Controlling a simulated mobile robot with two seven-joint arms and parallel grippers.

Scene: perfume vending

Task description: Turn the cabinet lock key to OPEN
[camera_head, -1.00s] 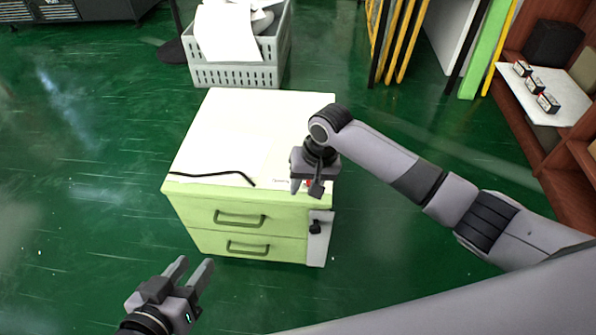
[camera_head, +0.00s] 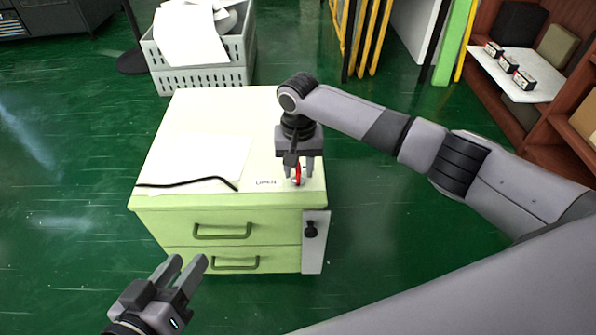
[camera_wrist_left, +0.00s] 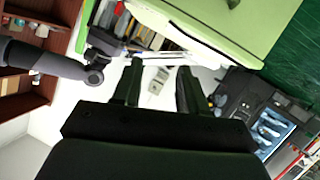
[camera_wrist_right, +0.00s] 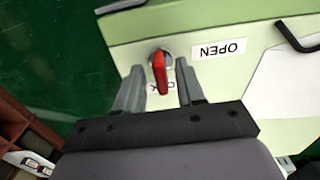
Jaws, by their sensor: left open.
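The lock key has a red handle (camera_head: 298,173) on the front right of the green cabinet's (camera_head: 240,112) white top. In the right wrist view the red handle (camera_wrist_right: 159,73) points toward my gripper, beside an OPEN label (camera_wrist_right: 219,49); a second label (camera_wrist_right: 168,86) is partly hidden. My right gripper (camera_head: 299,181) points down over the key. Its open fingers (camera_wrist_right: 160,70) stand on either side of the handle, with visible gaps. My left gripper (camera_head: 188,262) is open and empty, in front of the cabinet at lower left.
A black cable (camera_head: 190,182) and a white sheet (camera_head: 190,160) lie on the cabinet top. A dark knob (camera_head: 311,230) is on the white plate at the cabinet's front right. A grey crate (camera_head: 205,78) with papers stands behind. Shelves (camera_head: 575,125) are at right.

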